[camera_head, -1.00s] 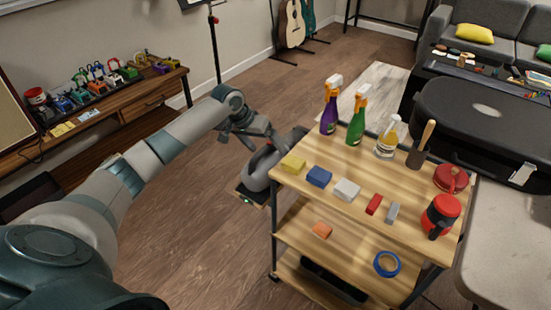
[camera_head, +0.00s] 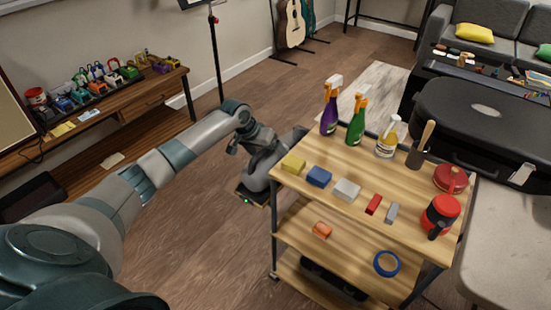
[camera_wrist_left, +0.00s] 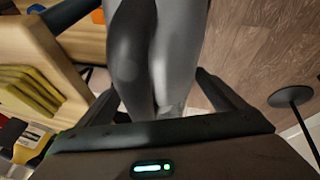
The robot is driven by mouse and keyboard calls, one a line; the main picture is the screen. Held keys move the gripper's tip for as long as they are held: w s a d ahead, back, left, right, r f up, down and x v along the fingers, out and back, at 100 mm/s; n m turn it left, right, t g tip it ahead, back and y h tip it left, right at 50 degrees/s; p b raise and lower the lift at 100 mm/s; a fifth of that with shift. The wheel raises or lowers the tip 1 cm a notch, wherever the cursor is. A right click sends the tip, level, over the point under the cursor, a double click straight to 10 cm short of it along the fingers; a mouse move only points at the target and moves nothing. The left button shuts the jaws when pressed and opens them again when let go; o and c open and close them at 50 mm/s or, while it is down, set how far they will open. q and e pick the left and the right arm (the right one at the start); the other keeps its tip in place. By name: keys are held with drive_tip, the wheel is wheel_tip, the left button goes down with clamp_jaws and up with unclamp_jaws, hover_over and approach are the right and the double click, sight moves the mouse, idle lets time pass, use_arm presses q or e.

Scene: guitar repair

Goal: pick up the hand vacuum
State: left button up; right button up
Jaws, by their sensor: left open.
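The hand vacuum (camera_head: 260,172) is the grey, rounded body at the trolley's left side, on a small dark holder (camera_head: 250,196). In the left wrist view the grey body of the vacuum (camera_wrist_left: 158,50) fills the space between my fingers. My left gripper (camera_head: 252,146) is at the vacuum's upper part in the head view. It is open, and its fingers (camera_wrist_left: 158,88) stand on either side of the grey body. I cannot tell whether they touch it. The gripper and wrist hide part of the vacuum's top. My right gripper is out of view.
The wooden trolley (camera_head: 330,205) is close to the right of my left gripper. A music stand (camera_head: 216,60) stands behind. Open floor (camera_head: 200,230) lies left of the trolley.

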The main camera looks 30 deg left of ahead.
use_arm(q)
drive_tip(key=shift+c, duration=0.6)
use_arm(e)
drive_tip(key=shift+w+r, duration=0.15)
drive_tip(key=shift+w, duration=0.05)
use_arm(q)
drive_tip(key=c, duration=1.5)
drive_tip(key=shift+w+r, duration=0.1)
drive_tip(key=shift+w, duration=0.05)
drive_tip(key=shift+c, duration=1.1)
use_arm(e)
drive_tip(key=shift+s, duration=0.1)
use_arm(q)
drive_tip(key=shift+r, duration=0.15)
wheel_tip(320, 180, up, 18)
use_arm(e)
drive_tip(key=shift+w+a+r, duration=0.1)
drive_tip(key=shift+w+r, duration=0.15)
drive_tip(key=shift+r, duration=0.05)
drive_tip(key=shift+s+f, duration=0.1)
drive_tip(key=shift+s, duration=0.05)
use_arm(q)
drive_tip(key=shift+f, duration=0.2)
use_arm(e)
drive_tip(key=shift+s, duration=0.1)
